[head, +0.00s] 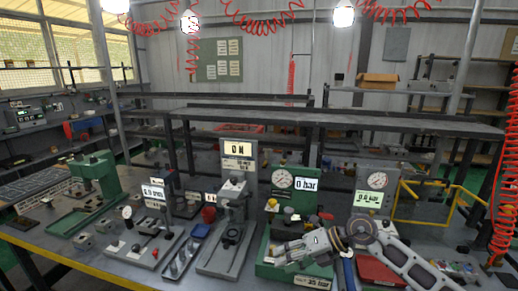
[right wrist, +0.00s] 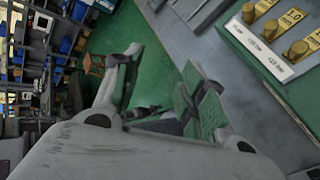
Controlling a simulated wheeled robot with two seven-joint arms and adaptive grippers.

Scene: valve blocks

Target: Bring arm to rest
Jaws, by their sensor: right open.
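My right arm (head: 405,262) reaches in from the lower right of the head view. Its gripper (head: 280,255) points left, in front of the green test stand with the "0 bar" display (head: 307,184). The stand's lower front is partly hidden by the gripper. In the right wrist view the gripper (right wrist: 160,88) has its two fingers spread, with nothing held between them; green floor shows behind. My left gripper is in neither view.
A grey press stand with an "ON" sign (head: 238,147) stands left of the gripper. A green press (head: 95,180) is at the far left. A red tray (head: 380,270) lies beneath the arm. Brass knobs (right wrist: 266,30) on a panel show at the wrist view's upper right.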

